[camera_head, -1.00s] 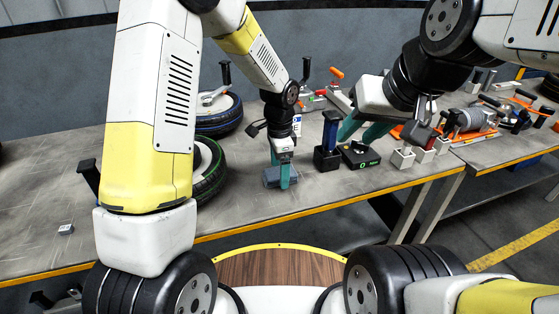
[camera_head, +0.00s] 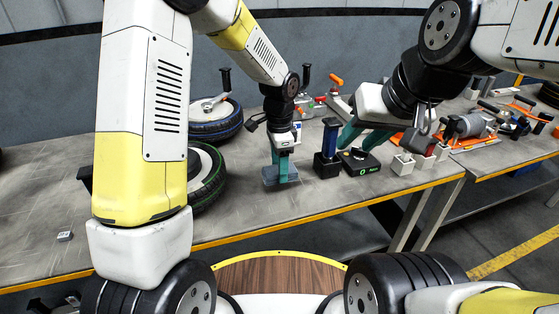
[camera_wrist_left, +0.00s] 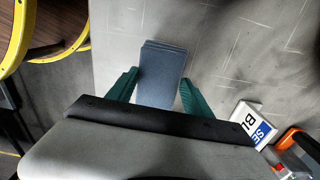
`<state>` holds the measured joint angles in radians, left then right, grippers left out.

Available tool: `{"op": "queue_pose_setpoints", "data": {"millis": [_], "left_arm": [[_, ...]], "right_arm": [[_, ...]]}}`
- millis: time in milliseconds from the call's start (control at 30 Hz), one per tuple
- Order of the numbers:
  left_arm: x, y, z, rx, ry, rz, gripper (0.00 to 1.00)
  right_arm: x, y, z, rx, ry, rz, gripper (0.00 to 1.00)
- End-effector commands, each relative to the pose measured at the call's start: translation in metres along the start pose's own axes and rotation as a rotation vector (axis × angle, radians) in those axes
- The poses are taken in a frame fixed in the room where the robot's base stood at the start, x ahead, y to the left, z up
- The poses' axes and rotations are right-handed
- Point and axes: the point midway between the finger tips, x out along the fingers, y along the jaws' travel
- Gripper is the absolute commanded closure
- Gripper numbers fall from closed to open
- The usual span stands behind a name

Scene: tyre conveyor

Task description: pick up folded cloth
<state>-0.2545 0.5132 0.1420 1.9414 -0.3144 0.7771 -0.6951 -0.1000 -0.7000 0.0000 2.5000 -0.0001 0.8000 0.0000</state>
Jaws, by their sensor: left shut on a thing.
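The folded cloth (camera_head: 270,180), a small blue-grey stack, is near the front of the grey workbench in the head view. In the left wrist view it shows as a layered blue-grey rectangle (camera_wrist_left: 163,68) reaching between the teal fingers. My left gripper (camera_head: 283,166) points down and is shut on the cloth, one finger on each side. I cannot tell whether the cloth touches the bench. My right gripper (camera_head: 364,134) is to the right, its teal fingers apart and empty, above a black device. Its fingertips are partly hard to make out.
A dark blue-handled tool (camera_head: 328,150) and a black box (camera_head: 361,163) stand right of the cloth. Tyres (camera_head: 207,178) lie to the left, partly behind my left arm. The bench (camera_head: 130,228) is mostly clear at front left.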

Motion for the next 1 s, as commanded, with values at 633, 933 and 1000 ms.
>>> {"op": "queue_pose_setpoints", "data": {"millis": [633, 933, 1000], "left_arm": [[-0.013, 0.146, -0.009, 0.002, 0.001, -0.001, 0.81], [-0.014, 0.16, -0.01, 0.0, 0.001, 0.0, 0.81], [-0.014, 0.16, -0.01, -0.001, 0.001, 0.0, 0.81]], "right_arm": [[0.0, 0.0, 0.0, 0.0, 0.0, 0.0, 0.64], [0.0, 0.0, 0.0, 0.0, 0.0, 0.0, 0.64], [0.0, 0.0, 0.0, 0.0, 0.0, 0.0, 0.64]]}}
